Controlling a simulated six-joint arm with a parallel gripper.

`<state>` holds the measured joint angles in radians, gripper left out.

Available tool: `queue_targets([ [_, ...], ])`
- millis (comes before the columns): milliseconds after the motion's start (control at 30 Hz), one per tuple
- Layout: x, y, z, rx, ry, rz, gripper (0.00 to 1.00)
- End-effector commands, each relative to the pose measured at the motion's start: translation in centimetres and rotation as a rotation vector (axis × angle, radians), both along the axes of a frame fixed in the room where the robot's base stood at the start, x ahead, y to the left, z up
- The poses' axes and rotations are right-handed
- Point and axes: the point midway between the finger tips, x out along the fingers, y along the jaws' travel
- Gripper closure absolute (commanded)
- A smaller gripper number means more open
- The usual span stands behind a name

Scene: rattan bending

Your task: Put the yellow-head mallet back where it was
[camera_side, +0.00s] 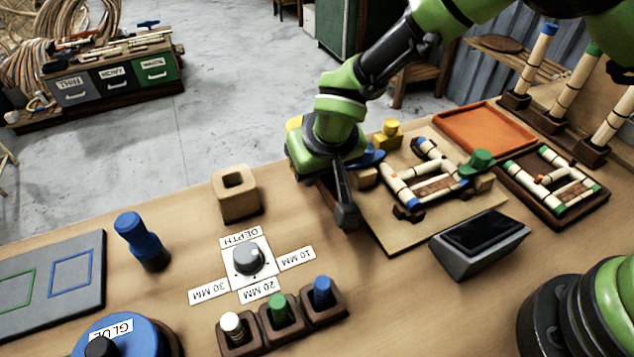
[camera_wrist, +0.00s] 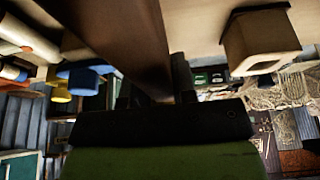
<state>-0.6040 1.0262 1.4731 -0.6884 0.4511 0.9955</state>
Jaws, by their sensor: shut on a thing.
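My gripper (camera_side: 346,214) hangs above the bench, just left of the board with the rattan frame. It is shut on a dark brown shaft (camera_wrist: 120,35), seen close up in the wrist view, which looks like the mallet's handle. A small yellow patch (camera_side: 293,122) shows behind my green wrist and may be the mallet's head; most of it is hidden. A light wooden block with a square hole (camera_side: 237,197) stands on the bench left of my gripper, apart from it. The block also shows in the wrist view (camera_wrist: 262,45).
The rattan frame (camera_side: 430,188) has yellow, blue and green clamps around it. A grey screen box (camera_side: 478,243), a depth dial (camera_side: 248,258) and several colored pegs in holders stand in front. An orange tray (camera_side: 485,130) lies behind.

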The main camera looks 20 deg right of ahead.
Motion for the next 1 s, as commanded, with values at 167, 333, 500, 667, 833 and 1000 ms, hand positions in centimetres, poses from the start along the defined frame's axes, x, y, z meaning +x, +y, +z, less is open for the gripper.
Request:
queue_targets([
  [167,0.0,0.0,-2.8,-0.002,0.002,0.001,1.0],
  [333,0.0,0.0,-3.8,0.001,-0.001,0.0,1.0],
  [500,0.0,0.0,-3.8,0.001,-0.001,-0.001,1.0],
  [667,0.0,0.0,-4.1,0.001,0.0,0.0,1.0],
  [833,0.0,0.0,-4.1,0.0,0.001,-0.001,0.49],
  [1000,0.0,0.0,-4.1,0.0,0.001,-0.001,0.49],
])
